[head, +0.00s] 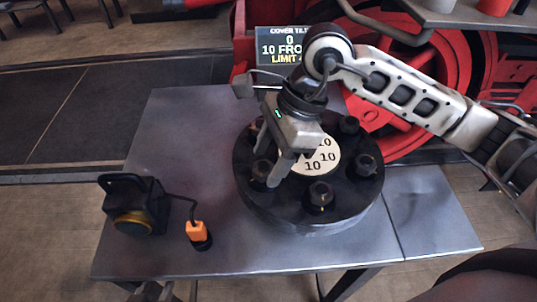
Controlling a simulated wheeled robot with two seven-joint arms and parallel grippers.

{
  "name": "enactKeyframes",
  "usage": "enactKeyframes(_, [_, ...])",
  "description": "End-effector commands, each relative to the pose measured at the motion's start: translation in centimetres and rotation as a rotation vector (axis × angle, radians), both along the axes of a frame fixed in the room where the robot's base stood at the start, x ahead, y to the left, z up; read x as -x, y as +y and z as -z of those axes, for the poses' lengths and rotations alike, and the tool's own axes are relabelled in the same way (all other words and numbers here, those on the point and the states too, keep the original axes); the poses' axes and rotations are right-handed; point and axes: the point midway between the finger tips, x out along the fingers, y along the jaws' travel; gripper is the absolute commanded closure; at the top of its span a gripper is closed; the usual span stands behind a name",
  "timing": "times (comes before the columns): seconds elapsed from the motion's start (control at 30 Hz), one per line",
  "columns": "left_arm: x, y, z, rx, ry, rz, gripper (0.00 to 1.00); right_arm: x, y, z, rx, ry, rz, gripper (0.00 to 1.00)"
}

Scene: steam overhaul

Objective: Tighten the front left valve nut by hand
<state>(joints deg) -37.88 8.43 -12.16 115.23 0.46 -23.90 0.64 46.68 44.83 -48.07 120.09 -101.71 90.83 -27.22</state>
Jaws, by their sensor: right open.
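A round black valve cover (290,215) lies on the grey table, with several dark nuts around its rim. The nut at its left front (261,171) is partly hidden by my right gripper (267,166). This gripper reaches in from the right over the cover and points down, open, with its fingers at or just above that nut. I cannot tell whether they touch it. Other nuts show at the front (320,195), right (365,164) and back right (348,125). A pale disc (320,157) marked with several 10s is at the cover's centre. My left gripper is not in view.
A black lamp-like device (136,205) with an amber lens and a cabled orange-and-black piece (197,234) sit at the table's left. Red wheels (420,90) stand behind. The table's back left (185,125) is clear.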

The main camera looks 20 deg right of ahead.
Motion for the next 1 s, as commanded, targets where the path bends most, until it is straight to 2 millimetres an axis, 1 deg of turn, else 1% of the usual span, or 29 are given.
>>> enactKeyframes(0.1, [-0.4,0.1,-0.3,-0.001,-0.008,-0.002,0.64,0.0,0.3,0.6,0.000,0.000,0.000,0.45])
enactKeyframes(0.37, [-0.5,0.0,-0.4,0.002,-0.013,-0.005,0.64,0.0,0.3,0.8,-0.001,0.000,0.000,0.45])
enactKeyframes(0.4, [-0.5,0.0,-0.4,0.003,-0.012,-0.005,0.64,0.0,0.3,0.8,-0.001,0.000,0.000,0.48])
enactKeyframes(0.47, [-0.5,0.0,-0.3,0.003,-0.011,-0.005,0.64,0.0,0.3,0.8,-0.001,0.000,0.000,0.65])
enactKeyframes(0.5, [-0.5,0.0,-0.3,0.003,-0.011,-0.005,0.64,0.0,0.3,0.7,-0.001,0.000,0.000,0.76])
enactKeyframes(0.53, [-0.5,0.0,-0.3,0.003,-0.011,-0.005,0.64,0.0,0.3,0.7,-0.001,0.000,0.000,0.84])
enactKeyframes(0.57, [-0.5,0.0,-0.3,0.003,-0.011,-0.005,0.64,0.0,0.3,0.7,-0.001,0.000,0.000,0.90])
enactKeyframes(0.87, [-0.1,0.0,0.3,0.003,-0.002,-0.006,0.64,0.0,0.3,0.8,0.000,-0.001,0.023,0.90])
enactKeyframes(1.0, [0.0,0.0,0.9,0.005,0.000,-0.005,0.64,0.1,0.3,1.0,0.000,-0.002,0.077,0.90])
